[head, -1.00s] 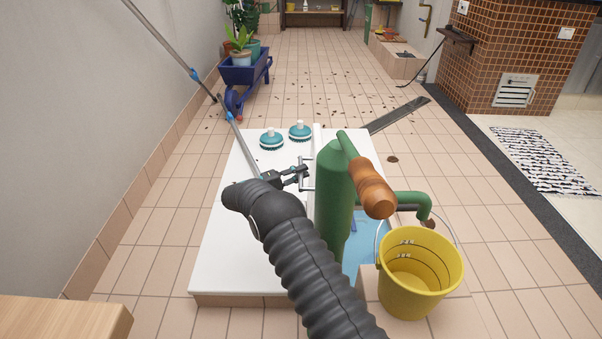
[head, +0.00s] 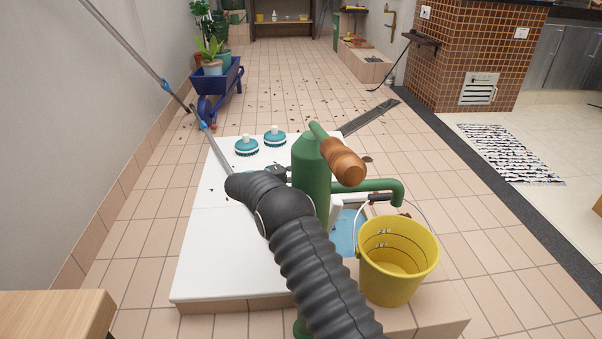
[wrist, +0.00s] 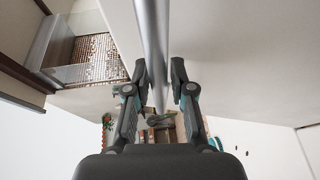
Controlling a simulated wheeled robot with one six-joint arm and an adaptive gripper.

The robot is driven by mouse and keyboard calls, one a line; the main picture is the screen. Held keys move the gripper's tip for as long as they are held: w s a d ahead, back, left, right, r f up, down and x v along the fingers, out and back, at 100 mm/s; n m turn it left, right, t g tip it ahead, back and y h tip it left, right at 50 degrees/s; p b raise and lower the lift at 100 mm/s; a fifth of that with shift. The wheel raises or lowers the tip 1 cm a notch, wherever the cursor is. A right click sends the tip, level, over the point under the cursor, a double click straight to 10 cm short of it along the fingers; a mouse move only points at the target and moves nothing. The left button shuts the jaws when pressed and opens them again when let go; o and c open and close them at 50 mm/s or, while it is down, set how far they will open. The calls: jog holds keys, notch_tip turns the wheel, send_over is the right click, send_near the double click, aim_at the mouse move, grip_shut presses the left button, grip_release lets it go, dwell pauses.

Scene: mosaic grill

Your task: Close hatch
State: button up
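The white hatch panel is mostly hidden behind the green pump; a small tilted white piece (head: 335,214), which looks like part of it, shows beside the blue opening (head: 347,235) in the white platform (head: 215,265). My gripper (head: 283,172) is low over the platform, left of the pump and partly hidden by my arm. In the wrist view my gripper's two fingers (wrist: 160,72) stand apart with a metal bar (wrist: 152,30) running between them. I cannot tell whether they touch the bar. A broad pale surface (wrist: 250,60) fills the right of that view.
The green pump (head: 311,180) with its wooden handle (head: 343,161) stands close right of my arm. A yellow bucket (head: 397,265) is under its spout. Two teal-and-white round caps (head: 246,147) (head: 275,137) sit at the platform's back. A long pole (head: 125,50) rises at left.

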jog(key=shift+o, duration=0.5)
jog(key=v, duration=1.2)
